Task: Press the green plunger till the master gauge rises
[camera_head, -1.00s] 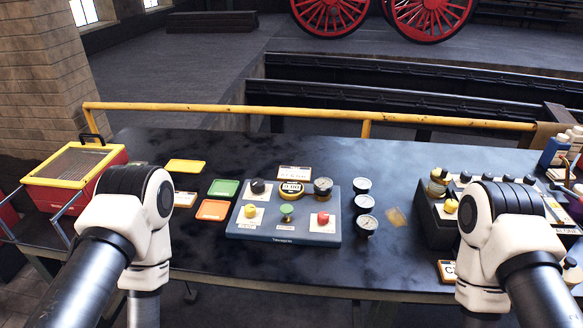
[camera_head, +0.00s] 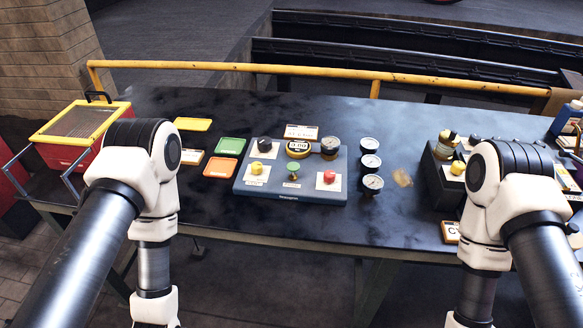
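The grey-blue test panel (camera_head: 313,197) sits on the dark bench in the middle of the view. The green plunger (camera_head: 293,170) stands at its front centre, between a yellow knob (camera_head: 257,168) and a red knob (camera_head: 329,177). Nothing of mine touches the panel.
Three loose gauges (camera_head: 370,162) stand in a column right of the panel. Green (camera_head: 230,146), orange (camera_head: 220,168) and yellow (camera_head: 193,124) trays lie to its left. A red box with a yellow rim (camera_head: 125,107) is far left. A black rack (camera_head: 441,173) stands at right. A yellow rail (camera_head: 230,69) runs behind.

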